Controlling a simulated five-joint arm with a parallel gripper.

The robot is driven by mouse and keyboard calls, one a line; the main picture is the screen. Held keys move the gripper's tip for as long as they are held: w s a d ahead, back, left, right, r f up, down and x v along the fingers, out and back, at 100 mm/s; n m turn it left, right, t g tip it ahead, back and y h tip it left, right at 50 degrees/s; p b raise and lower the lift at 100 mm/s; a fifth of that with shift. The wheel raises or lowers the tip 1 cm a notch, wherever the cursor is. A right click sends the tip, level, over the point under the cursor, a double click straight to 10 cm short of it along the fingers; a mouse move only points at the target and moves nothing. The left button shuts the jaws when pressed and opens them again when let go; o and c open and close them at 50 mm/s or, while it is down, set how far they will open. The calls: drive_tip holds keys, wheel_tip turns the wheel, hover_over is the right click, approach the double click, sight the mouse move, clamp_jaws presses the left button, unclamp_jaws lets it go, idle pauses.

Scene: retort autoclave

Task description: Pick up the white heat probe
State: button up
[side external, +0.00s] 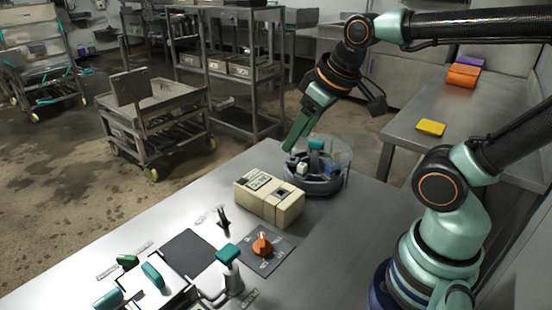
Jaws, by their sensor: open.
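A small white piece (302,168) sits inside a round dark-based tub with a clear wall (325,187). It looks like the white heat probe, but it is too small to tell its shape. A teal-topped piece (316,144) and a blue piece (329,168) stand in the same tub. My gripper (291,146) is open and points down at the tub's left rear edge, above and slightly left of the white piece. The gap between its fingers is hard to see from this side. It appears apart from the white piece.
A beige box with a display (268,197) stands just in front of the tub. An orange knob (262,244), a black upright clip (223,220) and teal-handled parts (228,253) stand nearer. A yellow block (431,127) lies on the right-hand bench.

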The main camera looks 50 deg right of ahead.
drive_tip(key=w+d+f+n+g, duration=0.1)
drive_tip(key=w+d+n+g, duration=0.2)
drive_tip(key=w+d+n, duration=0.4)
drive_tip(key=n+g, duration=0.2)
drive_tip(key=n, duration=0.8)
hover_over(302, 165)
drive_tip(key=f, duration=1.3)
drive_tip(key=shift+w+d+f, duration=0.1)
drive_tip(key=shift+w, duration=0.15)
drive_tip(key=shift+s+f, duration=0.2)
drive_tip(key=shift+f, duration=2.45)
clamp_jaws()
